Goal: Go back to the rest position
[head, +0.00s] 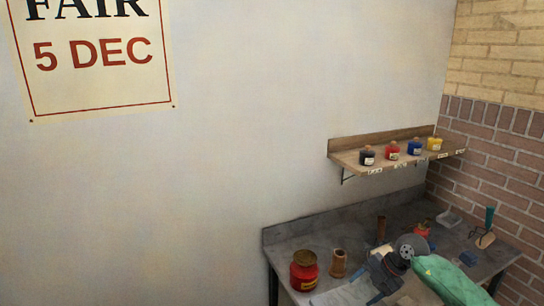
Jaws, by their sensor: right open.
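My right gripper (366,286) is over the front part of the grey bench (308,232), at the lower right of the head view. Its arm comes in from the bottom right, with a green link and a grey round joint. Its jaws are open, and I see nothing held between them. A pale flat surface lies just below and to the left of it. My left gripper is not in the head view.
A red jar (304,272) and a brown cylinder (338,263) stand left of the gripper. Another red container (422,229) stands behind the arm. A green-handled tool (487,230) is at the right. A wooden shelf (350,160) holds several small jars above.

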